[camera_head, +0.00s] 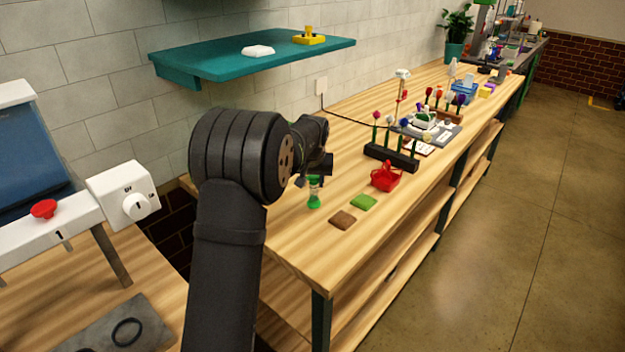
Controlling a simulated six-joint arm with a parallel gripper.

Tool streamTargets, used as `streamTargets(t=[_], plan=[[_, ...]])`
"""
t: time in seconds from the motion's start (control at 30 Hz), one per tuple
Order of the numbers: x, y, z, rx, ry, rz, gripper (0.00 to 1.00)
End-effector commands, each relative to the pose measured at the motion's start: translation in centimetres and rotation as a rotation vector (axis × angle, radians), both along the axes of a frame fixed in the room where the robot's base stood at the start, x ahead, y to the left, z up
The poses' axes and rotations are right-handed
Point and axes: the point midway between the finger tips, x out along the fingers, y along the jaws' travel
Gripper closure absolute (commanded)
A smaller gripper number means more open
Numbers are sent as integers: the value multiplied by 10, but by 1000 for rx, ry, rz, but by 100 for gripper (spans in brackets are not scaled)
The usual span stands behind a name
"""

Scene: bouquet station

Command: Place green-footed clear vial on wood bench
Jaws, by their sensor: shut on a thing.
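The green-footed clear vial (314,191) is upright at the near end of the wood bench (300,242). Its green foot is at or just above the bench top; I cannot tell whether it touches. My gripper (312,179) is above the vial, shut on its upper part. The fingers are small and partly hidden by my dark arm, which comes up from the bottom of the view.
A dark rack (391,158) with flowers stands behind. A teal shelf (230,65) hangs above. Bare wood lies in front of the vial.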

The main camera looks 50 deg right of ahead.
Motion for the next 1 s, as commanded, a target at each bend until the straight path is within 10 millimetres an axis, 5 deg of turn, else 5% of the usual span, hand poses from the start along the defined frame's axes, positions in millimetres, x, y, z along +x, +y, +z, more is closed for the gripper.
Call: streamTargets(t=[0.27,0.3,0.4,0.77,1.0], plan=[[0,-1,0,-2,-2,0,100],[0,0,-1,-2,-1,0,57],[0,0,-1,-2,-1,0,41],[-1,0,6,-3,-2,0,41],[-11,11,47,-6,-3,-1,41]])
